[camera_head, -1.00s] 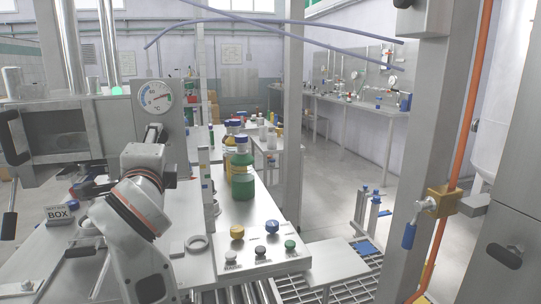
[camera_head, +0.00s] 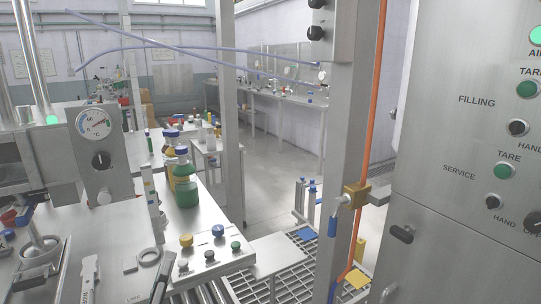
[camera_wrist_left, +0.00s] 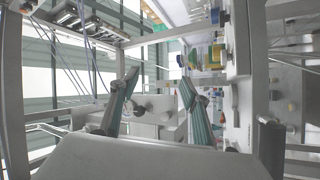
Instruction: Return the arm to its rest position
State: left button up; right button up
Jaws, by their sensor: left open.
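The rest of the left arm is below the head view's frame. My right arm and gripper are in neither view.
A dial gauge (camera_head: 92,123) on a steel housing stands at left. A green bottle (camera_head: 185,182) and a grey ring (camera_head: 150,257) are on the worktop. A control cabinet (camera_head: 460,240) fills the right, beside an upright post with an orange pipe (camera_head: 371,100).

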pick_arm(q)
jog(key=s+d+f+m+g+h, duration=0.1)
jog(key=s+d+f+m+g, duration=0.15)
jog(key=f, duration=0.35)
jog(key=s+d+f+m+g+h+p, duration=0.1)
jog(key=s+f+m, duration=0.1)
jog(key=f+m, duration=0.25)
jog(key=s+d+f+m+g+h, duration=0.1)
jog(key=s+f+m+g, duration=0.1)
jog(key=f, duration=0.4)
jog(key=s+f+m+g+p, duration=0.2)
jog(key=s+f+m+g, duration=0.4)
jog(key=s+f, duration=0.8)
notch_tip(320, 180, down, 2)
jog(key=shift+s+a+f+m+y, duration=0.2)
jog(key=shift+s+m+y, duration=0.15)
jog(key=shift+m, duration=0.55)
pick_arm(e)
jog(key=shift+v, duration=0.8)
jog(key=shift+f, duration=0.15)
